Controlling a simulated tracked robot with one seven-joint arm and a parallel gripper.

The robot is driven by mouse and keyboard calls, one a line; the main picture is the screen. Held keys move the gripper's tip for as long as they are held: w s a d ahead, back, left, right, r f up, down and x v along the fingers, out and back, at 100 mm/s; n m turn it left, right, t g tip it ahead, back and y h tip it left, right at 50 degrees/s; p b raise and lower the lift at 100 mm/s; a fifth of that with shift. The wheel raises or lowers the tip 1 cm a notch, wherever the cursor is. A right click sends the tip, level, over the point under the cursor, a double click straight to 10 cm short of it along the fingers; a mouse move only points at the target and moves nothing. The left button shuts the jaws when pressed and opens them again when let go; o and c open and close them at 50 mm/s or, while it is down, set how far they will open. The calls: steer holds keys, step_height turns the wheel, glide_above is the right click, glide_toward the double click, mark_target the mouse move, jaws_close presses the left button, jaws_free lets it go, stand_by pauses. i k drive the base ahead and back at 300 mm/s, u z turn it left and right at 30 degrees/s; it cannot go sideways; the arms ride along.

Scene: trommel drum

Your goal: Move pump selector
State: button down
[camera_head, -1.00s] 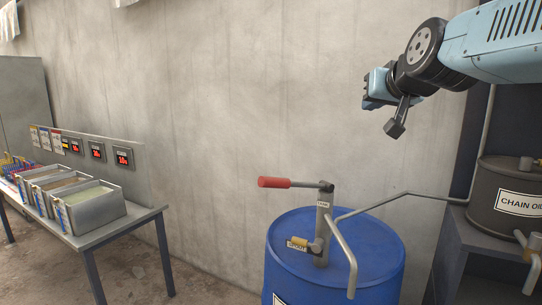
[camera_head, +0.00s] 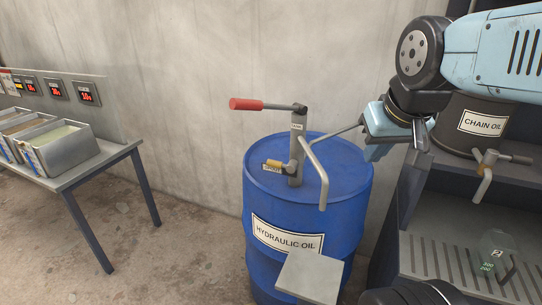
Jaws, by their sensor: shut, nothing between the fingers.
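A hand pump (camera_head: 297,150) stands on top of the blue hydraulic oil drum (camera_head: 350,205). It has a red-gripped lever (camera_head: 246,104) pointing left and a bent grey spout (camera_head: 318,175). The small selector (camera_head: 275,166), with a brass-coloured end, sits low on the pump's left side and points left. The marking beside it is too small to read.
A chain oil drum (camera_head: 483,123) with a tap (camera_head: 485,170) stands on a shelf at right, above a slotted tray holding a clear jug (camera_head: 493,250). A grey plate (camera_head: 310,277) is before the blue drum. A table with metal bins (camera_head: 60,148) is at left. Floor between is clear.

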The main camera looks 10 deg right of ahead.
mark_target(292, 166)
steer(key=k, duration=1.25)
steer(key=u, duration=0.3)
steer(key=i, duration=0.55)
steer(key=z, duration=0.05)
